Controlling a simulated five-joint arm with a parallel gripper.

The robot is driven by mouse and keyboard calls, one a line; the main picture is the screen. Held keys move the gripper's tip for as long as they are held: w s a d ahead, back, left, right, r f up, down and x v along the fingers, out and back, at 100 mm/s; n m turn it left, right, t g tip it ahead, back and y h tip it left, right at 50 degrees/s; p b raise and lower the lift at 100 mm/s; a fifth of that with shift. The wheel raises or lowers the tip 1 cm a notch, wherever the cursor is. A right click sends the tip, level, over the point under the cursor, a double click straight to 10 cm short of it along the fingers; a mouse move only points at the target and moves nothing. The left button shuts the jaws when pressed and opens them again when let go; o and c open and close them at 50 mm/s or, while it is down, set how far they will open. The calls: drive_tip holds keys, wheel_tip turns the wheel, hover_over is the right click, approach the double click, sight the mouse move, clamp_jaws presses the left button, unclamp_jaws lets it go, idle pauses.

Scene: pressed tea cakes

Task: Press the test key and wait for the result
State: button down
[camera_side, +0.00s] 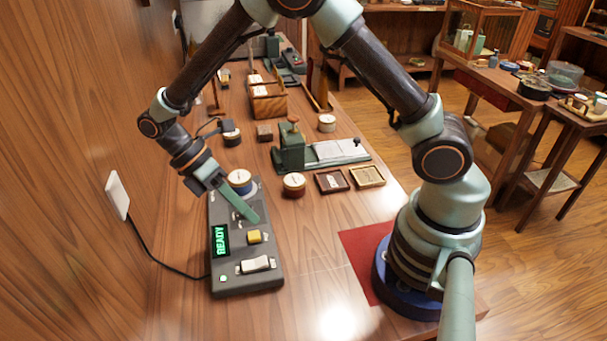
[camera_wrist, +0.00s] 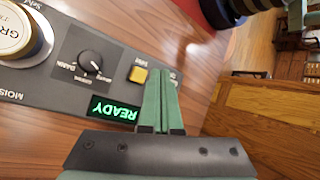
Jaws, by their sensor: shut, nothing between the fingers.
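A dark grey tester (camera_side: 262,281) lies on the table, its green display (camera_side: 220,241) reading READY. A yellow key (camera_side: 254,237) sits beside the display, and it also shows in the wrist view (camera_wrist: 138,75). A round tin with a blue band (camera_side: 239,182) stands on the round seat at the tester's far end. My gripper (camera_side: 255,220) is shut and empty, with its green fingers reaching down over the panel near the yellow key. In the wrist view the fingertips (camera_wrist: 161,72) are just right of that key. I cannot tell whether they touch the panel.
A white rocker switch (camera_side: 256,264) and a small green lamp (camera_side: 223,279) are at the tester's near end. A round tin (camera_side: 293,185), two small trays (camera_side: 333,181) and a green device (camera_side: 291,150) stand further back.

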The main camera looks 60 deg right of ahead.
sight(260, 237)
drive_tip(key=shift+f, duration=1.3)
idle(1.1)
drive_tip(key=shift+d+f, duration=0.1)
drive_tip(key=shift+f, duration=0.35)
drive_tip(key=shift+f, duration=0.45)
idle(0.6)
drive_tip(key=shift+r, duration=0.95)
drive_tip(key=shift+r, duration=2.5)
